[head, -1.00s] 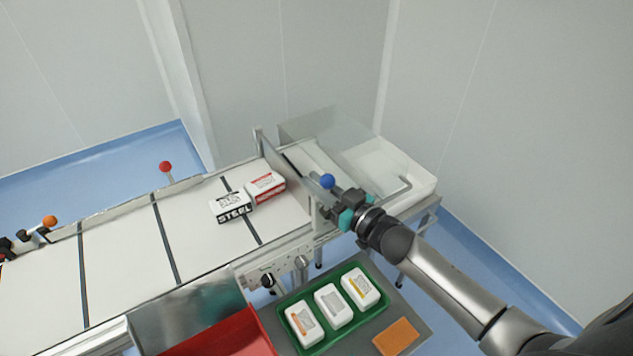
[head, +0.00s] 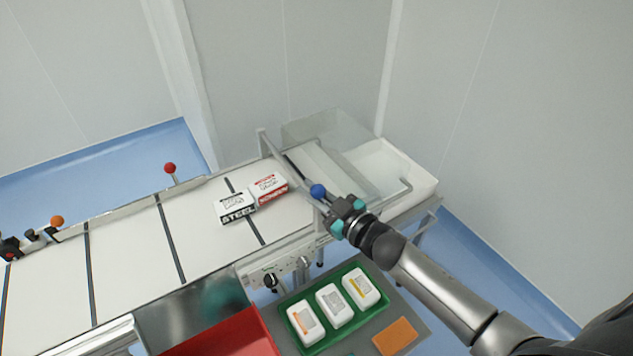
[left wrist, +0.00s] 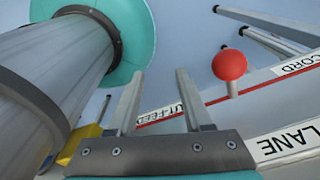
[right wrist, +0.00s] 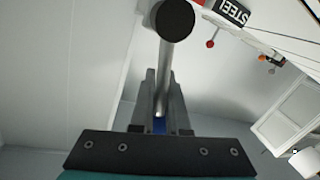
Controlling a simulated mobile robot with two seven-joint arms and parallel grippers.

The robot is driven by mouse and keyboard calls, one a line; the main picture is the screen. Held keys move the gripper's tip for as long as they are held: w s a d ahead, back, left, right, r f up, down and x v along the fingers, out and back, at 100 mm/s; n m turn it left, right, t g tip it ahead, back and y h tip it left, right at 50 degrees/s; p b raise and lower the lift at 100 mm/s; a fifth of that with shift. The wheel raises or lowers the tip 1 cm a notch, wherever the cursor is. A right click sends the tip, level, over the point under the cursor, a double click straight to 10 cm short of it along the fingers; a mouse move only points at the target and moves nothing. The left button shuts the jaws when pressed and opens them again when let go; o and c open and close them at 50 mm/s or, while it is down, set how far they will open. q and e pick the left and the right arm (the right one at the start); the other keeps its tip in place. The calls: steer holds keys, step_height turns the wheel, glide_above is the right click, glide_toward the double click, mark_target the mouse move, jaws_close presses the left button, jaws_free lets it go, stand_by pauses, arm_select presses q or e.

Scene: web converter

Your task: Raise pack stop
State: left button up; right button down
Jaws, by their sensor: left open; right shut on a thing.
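The pack stop (head: 288,167) is a pale grey bar across the conveyor at its right end, just right of the packs. My right gripper (head: 325,200) is at the near end of the stop, shut on a lever with a blue knob (head: 317,190). In the right wrist view, the fingers (right wrist: 158,110) close around a rod, with a bit of blue between them. A white-and-black STEEL pack (head: 234,207) and a red-and-white pack (head: 269,189) sit on the belt. My left gripper (left wrist: 160,100) is open and empty, outside the head view.
A clear-sided bin (head: 405,160) stands past the stop. A green tray (head: 318,336) with three white packs, an orange block (head: 395,336) and a red bin (head: 235,335) lie in front. Red (head: 170,168) and orange (head: 57,221) knobs line the belt. The left belt is clear.

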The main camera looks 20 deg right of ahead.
steer(key=a+f+n+h+b, duration=0.1)
steer(key=a+f+n, duration=0.3)
steer(key=n, duration=0.6)
steer(key=shift+s+a+f+n+g+h, duration=0.15)
steer(key=shift+s+f+n+g+h, duration=0.2)
steer(key=shift+f+h, duration=0.5)
steer(key=c, duration=0.9)
jaws_free()
steer(key=v, duration=1.5)
steer(key=shift+s+r, duration=0.1)
steer(key=shift+r, duration=0.1)
